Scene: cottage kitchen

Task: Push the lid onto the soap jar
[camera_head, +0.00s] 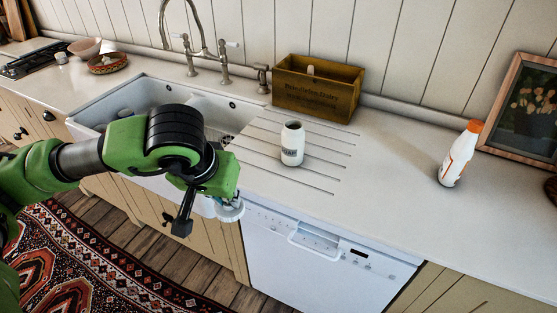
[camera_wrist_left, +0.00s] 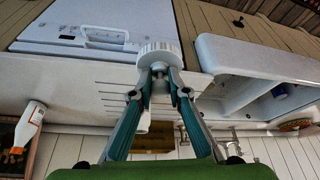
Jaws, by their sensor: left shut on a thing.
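The white soap jar (camera_head: 292,150) stands upright and uncovered on the grooved drainboard right of the sink, its label facing forward. My left gripper (camera_head: 228,201) is shut on the white, ridged lid (camera_head: 231,212), left of and nearer than the jar, by the counter's front edge. In the left wrist view the lid (camera_wrist_left: 158,51) sits between the fingertips of the gripper (camera_wrist_left: 160,72). The lid and jar are apart. A small white part behind a finger in that view may be the jar. My right gripper is not in view.
A wooden box (camera_head: 318,90) stands behind the jar, close to the wall. A white and orange bottle (camera_head: 460,155) and a framed picture (camera_head: 525,108) are at the right. The sink (camera_head: 150,92) and tap (camera_head: 222,72) are left.

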